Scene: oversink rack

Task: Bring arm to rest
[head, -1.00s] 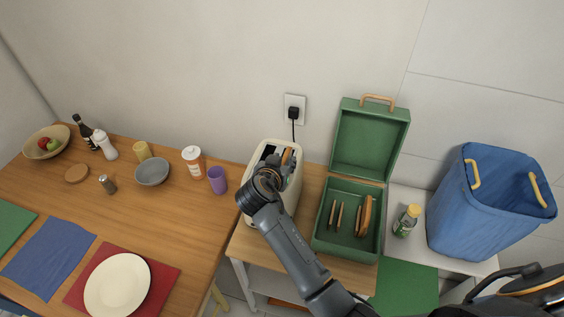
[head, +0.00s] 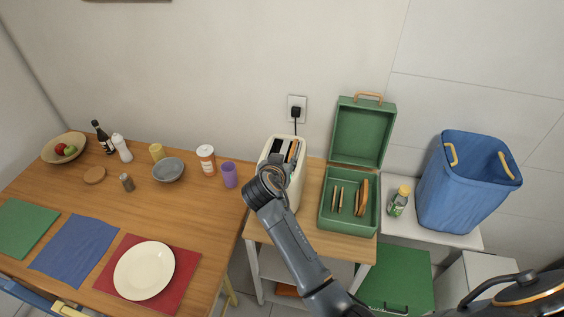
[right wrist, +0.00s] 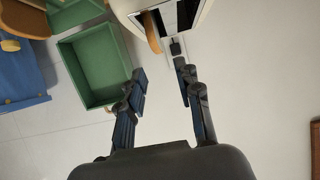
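My right arm reaches in from the bottom of the head view. My right gripper (head: 278,163) is over the front of the cream toaster (head: 297,188) and hides part of it. In the right wrist view my right gripper (right wrist: 160,82) has its fingers apart with nothing between them. The toaster (right wrist: 124,8) is at the top of that view, beyond the fingertips. A bread slice (right wrist: 151,34) stands in one slot and also shows in the head view (head: 294,149). My left gripper is in neither view.
An open green box (head: 348,222) with several bread slices stands right of the toaster. A small bottle (head: 398,202) and a blue bin (head: 462,190) are farther right. On the left table are a purple cup (head: 229,176), a bowl (head: 168,170) and a plate (head: 144,270).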

